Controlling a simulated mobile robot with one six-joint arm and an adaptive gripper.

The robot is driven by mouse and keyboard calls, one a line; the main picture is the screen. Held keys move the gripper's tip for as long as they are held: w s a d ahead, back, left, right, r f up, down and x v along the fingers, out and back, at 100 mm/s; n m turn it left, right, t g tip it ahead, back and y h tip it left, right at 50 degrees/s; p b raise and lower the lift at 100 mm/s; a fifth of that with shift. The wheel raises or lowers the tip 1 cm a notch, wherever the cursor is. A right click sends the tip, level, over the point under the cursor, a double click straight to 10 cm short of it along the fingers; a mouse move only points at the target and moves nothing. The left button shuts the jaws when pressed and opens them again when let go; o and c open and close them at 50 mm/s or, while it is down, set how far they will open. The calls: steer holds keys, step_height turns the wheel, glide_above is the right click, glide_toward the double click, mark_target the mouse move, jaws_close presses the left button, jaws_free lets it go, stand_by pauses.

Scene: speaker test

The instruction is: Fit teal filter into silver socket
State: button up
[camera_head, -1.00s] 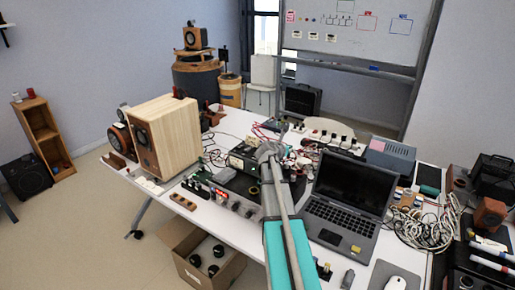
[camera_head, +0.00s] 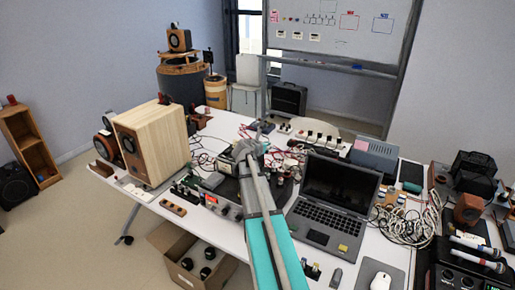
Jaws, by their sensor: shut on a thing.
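My arm reaches from the bottom centre over the table in the head view. My gripper (camera_head: 246,149) is at its far end, over the crowded middle of the table near the amplifier. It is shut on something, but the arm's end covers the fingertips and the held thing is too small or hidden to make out. I cannot pick out the teal filter for certain. I cannot pick out the silver socket either; it may be among the small parts around the gripper or behind my arm.
The white table (camera_head: 185,227) is crowded. A wooden speaker (camera_head: 165,140) stands left of my arm, and an open laptop (camera_head: 335,200) right of it. The amplifier (camera_head: 228,208) is beside my arm. Loose cables (camera_head: 405,222) lie at the right. An open carton (camera_head: 172,245) is below the front edge.

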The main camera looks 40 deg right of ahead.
steer(key=w+a+r+p, duration=0.1)
steer(key=a+r+p, duration=0.3)
steer(key=r, duration=0.1)
steer(key=shift+r, duration=0.3)
steer(key=shift+d, duration=0.1)
steer(key=w+d+f+b, duration=0.2)
steer(key=w, duration=0.1)
steer(key=w+d+f+b, duration=0.2)
steer(key=w+f+b, duration=0.1)
steer(key=w, duration=0.1)
steer(key=w+d+f+b, duration=0.3)
steer(key=shift+w+f, duration=0.15)
steer(key=shift+f, duration=0.1)
steer(key=shift+w+d+f+b, duration=0.15)
steer(key=shift+w+f+b, duration=0.15)
steer(key=shift+b, duration=0.05)
steer(key=shift+f, duration=0.1)
